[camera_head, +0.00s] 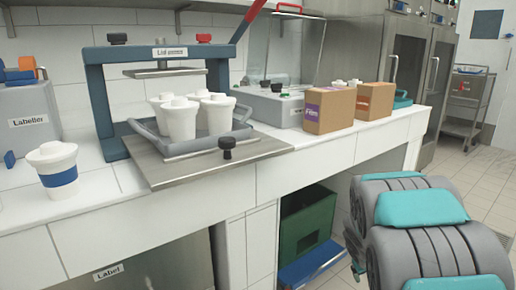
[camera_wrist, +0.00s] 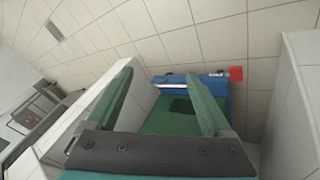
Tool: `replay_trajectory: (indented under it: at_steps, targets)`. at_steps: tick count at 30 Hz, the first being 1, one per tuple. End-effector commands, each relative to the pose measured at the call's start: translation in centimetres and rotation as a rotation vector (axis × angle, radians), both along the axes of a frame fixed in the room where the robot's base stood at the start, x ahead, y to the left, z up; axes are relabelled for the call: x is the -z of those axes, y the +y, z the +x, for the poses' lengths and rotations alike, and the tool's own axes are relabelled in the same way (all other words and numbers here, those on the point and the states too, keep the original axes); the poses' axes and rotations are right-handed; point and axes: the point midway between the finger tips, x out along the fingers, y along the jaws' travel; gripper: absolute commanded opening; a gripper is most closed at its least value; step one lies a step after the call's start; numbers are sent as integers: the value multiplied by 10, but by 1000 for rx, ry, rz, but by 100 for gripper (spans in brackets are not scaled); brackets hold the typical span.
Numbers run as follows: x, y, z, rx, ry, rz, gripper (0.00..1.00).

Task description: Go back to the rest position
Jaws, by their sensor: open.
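My gripper (camera_wrist: 159,75) shows in the wrist view with its two green fingers spread apart. It is open and nothing is between the fingers. Beyond it lie floor tiles, a green crate (camera_wrist: 165,122) and a blue object (camera_wrist: 213,84) with a red end. In the head view my grey and teal arm is folded low at the right, in front of the counter. The gripper itself cannot be made out clearly there.
The white counter (camera_head: 190,215) holds a lid press (camera_head: 150,55) with several lidded white cups (camera_head: 181,120) on its tray, a blue-banded cup (camera_head: 56,170), a labeller (camera_head: 28,122) and two cartons (camera_head: 329,110). A green crate (camera_head: 306,222) stands under the counter.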

Motion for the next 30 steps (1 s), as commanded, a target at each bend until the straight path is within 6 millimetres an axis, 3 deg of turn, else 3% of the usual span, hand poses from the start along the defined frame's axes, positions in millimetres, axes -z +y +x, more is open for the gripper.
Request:
replay_trajectory:
  at_steps: [3,13,24,30]
  targets:
    - [-29,9,-39,68,34,9,85]
    - [-73,58,-168,206,200,112,85]
    - [-95,143,-321,219,433,301,85]
    - [-100,173,-372,191,522,367,85]
